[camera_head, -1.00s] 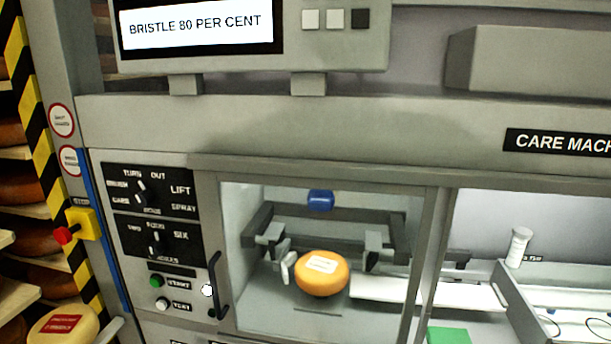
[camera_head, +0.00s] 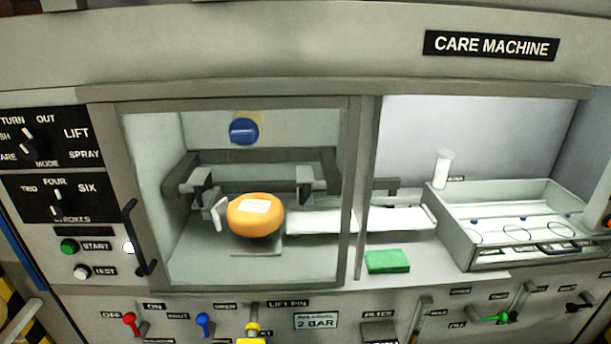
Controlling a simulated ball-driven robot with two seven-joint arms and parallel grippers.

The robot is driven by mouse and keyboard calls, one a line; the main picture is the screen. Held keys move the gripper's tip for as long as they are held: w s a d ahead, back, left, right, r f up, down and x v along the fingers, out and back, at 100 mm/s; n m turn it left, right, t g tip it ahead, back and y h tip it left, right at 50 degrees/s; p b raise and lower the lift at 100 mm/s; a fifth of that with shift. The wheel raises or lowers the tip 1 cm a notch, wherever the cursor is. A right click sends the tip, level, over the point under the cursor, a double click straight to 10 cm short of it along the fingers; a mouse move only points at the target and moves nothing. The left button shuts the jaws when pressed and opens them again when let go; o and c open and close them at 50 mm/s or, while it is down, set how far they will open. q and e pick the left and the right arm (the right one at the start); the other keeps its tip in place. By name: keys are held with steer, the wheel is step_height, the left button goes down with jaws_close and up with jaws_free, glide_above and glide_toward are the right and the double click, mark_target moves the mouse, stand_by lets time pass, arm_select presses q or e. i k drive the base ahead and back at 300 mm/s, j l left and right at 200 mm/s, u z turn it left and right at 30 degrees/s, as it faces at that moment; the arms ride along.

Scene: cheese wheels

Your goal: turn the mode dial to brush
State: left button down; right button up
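The mode dial (camera_head: 33,149) is a dark knob on the upper black panel at the left edge of the view. Its labels read TURN, OUT, LIFT, SPRAY and MODE, with two left-hand labels cut off by the picture edge; one ends in "SH". The white mark on the knob points up and to the left, toward the TURN side; the exact setting is hard to tell. Neither of my grippers is in view, and nothing touches the dial.
Below it is a strokes dial (camera_head: 56,204), then a green start button (camera_head: 69,246) and white test button (camera_head: 82,272). A black door handle (camera_head: 133,238) stands to their right. Behind glass sits an orange cheese wheel (camera_head: 248,222). Valves line the lower front.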

mark_target(33, 148)
steer(key=u, duration=1.45)
